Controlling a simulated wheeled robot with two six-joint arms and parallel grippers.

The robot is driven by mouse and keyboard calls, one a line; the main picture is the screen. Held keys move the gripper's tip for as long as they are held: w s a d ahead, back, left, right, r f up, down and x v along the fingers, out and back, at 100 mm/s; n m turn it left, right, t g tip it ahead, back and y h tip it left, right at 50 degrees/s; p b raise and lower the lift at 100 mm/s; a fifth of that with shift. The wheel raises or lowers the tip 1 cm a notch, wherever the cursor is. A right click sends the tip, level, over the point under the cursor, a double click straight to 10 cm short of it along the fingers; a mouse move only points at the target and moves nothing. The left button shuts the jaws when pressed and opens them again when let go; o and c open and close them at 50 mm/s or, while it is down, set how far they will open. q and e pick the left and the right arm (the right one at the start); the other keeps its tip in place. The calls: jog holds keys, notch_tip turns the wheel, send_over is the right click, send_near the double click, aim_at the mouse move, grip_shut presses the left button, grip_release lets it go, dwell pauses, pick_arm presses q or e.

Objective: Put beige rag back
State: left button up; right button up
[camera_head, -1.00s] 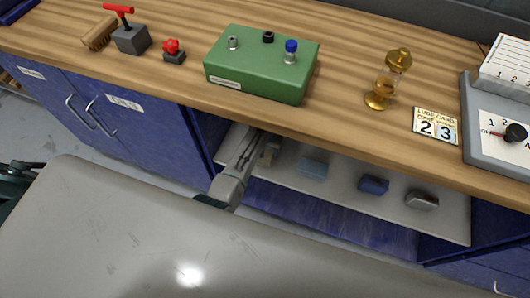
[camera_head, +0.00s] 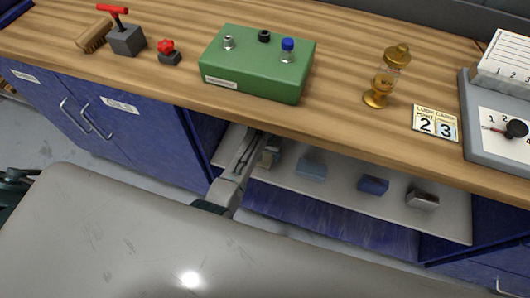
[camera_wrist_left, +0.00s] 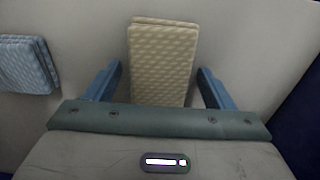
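The beige rag (camera_wrist_left: 162,60) is a folded, quilted-looking block on the pale shelf under the counter. It also shows in the head view (camera_head: 269,157), partly hidden by my left arm. My left gripper (camera_wrist_left: 158,88) reaches in under the countertop. Its two blue fingers stand on either side of the near part of the rag, with a gap visible on each side. The gripper is open. My right gripper is not in view.
On the shelf (camera_head: 335,190), a light blue folded cloth (camera_head: 312,168), a dark blue block (camera_head: 373,185) and a grey block (camera_head: 421,199) lie to the right. The wooden countertop (camera_head: 180,85) overhangs the shelf and carries a green box (camera_head: 258,65). A blue cabinet (camera_head: 150,140) stands left.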

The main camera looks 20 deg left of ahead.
aim_at(265, 154)
pick_arm(q)
notch_tip(265, 154, up, 7)
jog(key=shift+f+p, duration=0.2)
jog(key=shift+p, duration=0.15)
jog(key=shift+s+r, duration=0.1)
jog(key=shift+r, duration=0.5)
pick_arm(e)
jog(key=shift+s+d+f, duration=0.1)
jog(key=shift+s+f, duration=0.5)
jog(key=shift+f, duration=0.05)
